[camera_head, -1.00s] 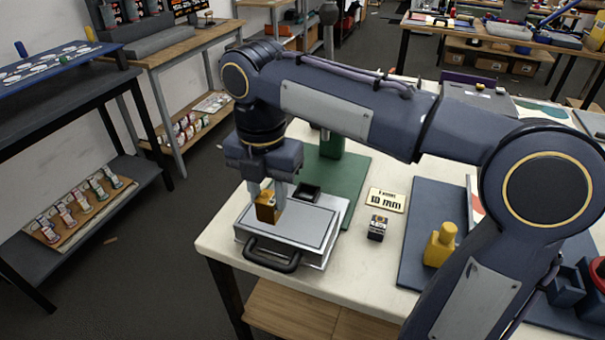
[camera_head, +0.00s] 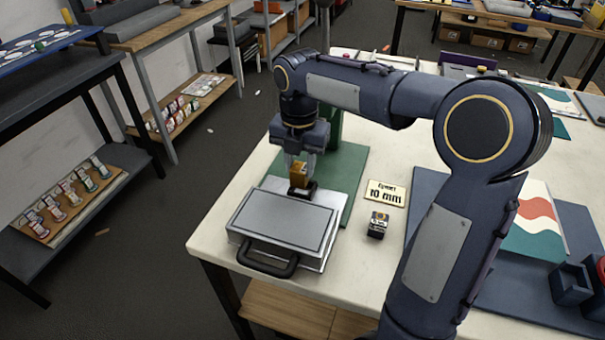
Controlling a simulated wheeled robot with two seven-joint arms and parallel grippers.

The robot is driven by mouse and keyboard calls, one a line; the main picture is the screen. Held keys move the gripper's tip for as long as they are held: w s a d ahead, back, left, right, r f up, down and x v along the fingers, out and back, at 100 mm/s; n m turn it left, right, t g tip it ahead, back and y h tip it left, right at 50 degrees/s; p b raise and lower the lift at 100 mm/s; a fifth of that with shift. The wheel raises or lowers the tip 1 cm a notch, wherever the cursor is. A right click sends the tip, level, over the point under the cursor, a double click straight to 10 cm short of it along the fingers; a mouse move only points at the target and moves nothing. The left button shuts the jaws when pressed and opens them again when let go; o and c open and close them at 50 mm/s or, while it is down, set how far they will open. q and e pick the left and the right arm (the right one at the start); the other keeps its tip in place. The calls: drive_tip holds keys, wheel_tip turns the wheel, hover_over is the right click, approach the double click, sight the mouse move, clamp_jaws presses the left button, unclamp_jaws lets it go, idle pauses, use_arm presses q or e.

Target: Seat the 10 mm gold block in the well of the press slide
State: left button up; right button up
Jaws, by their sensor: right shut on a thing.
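My right gripper (camera_head: 300,163) points down and is shut on the gold block (camera_head: 299,175). The block is upright, right over the small black well (camera_head: 303,193) at the far edge of the press slide (camera_head: 283,221). The block's lower end meets the well in the picture; I cannot tell whether it is inside it or just above. The slide is a silver plate with a black handle (camera_head: 267,262) at its front. My left gripper is not in view.
A green press base (camera_head: 348,167) lies behind the slide. A sign reading 10 mm (camera_head: 385,193) and a small dark box (camera_head: 377,224) are to the right. A blue mat (camera_head: 428,185) is partly behind my right arm. The white table's front left edge is near the slide.

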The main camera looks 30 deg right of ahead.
sight(303, 163)
drive_tip(key=shift+w+d+f, duration=0.1)
drive_tip(key=shift+d+f, duration=0.1)
drive_tip(key=f, duration=0.3)
drive_tip(key=shift+w+d+f, duration=0.15)
drive_tip(key=shift+d, duration=0.2)
drive_tip(key=shift+f, duration=0.35)
drive_tip(key=shift+f, duration=0.1)
drive_tip(key=shift+f, duration=0.1)
drive_tip(key=o, duration=1.2)
drive_tip(key=shift+c, duration=0.2)
